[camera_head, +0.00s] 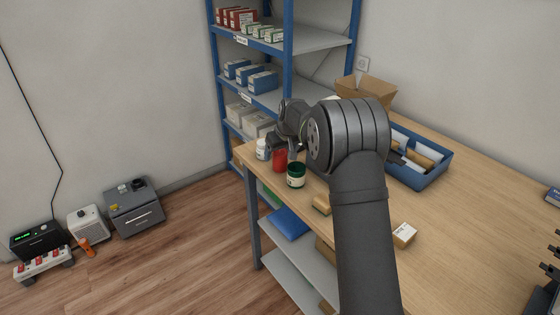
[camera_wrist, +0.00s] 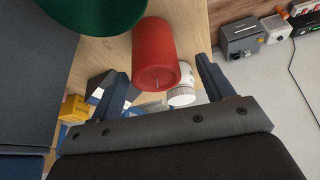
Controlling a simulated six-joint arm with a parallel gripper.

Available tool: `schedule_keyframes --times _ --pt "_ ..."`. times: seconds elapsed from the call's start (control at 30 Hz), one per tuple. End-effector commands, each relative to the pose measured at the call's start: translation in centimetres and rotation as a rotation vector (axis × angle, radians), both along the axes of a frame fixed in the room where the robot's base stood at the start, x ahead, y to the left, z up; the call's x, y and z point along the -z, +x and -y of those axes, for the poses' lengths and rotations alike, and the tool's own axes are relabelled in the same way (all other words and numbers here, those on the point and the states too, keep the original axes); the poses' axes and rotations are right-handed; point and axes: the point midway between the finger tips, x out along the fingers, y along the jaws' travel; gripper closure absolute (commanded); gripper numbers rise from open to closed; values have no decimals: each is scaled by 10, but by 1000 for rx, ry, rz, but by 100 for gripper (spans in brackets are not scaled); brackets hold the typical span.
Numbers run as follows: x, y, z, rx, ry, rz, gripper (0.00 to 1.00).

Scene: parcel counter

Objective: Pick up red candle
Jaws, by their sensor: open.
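The red candle (camera_head: 280,161) is a plain red cylinder near the left edge of the wooden counter. My gripper (camera_head: 285,146) is close above it and partly covers it in the head view. In the wrist view the red candle (camera_wrist: 155,45) lies between the lines of the two open fingers of my gripper (camera_wrist: 163,76), nearer the left finger. I cannot tell whether either finger touches it. The gripper holds nothing.
A blue tray (camera_head: 440,175) and an open carton (camera_head: 366,92) stand behind my arm.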

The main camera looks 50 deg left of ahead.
Motion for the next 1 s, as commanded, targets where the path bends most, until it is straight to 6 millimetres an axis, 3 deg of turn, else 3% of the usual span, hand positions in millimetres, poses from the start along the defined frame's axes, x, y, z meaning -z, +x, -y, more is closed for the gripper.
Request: schedule_keyframes --times 0.23,0.5,0.77,1.0 --pt "36 6 -11 0 -2 -1 26" --pt "40 6 -13 0 0 0 26" --pt "40 6 -13 0 -1 0 75" --pt "39 6 -13 0 0 0 78"
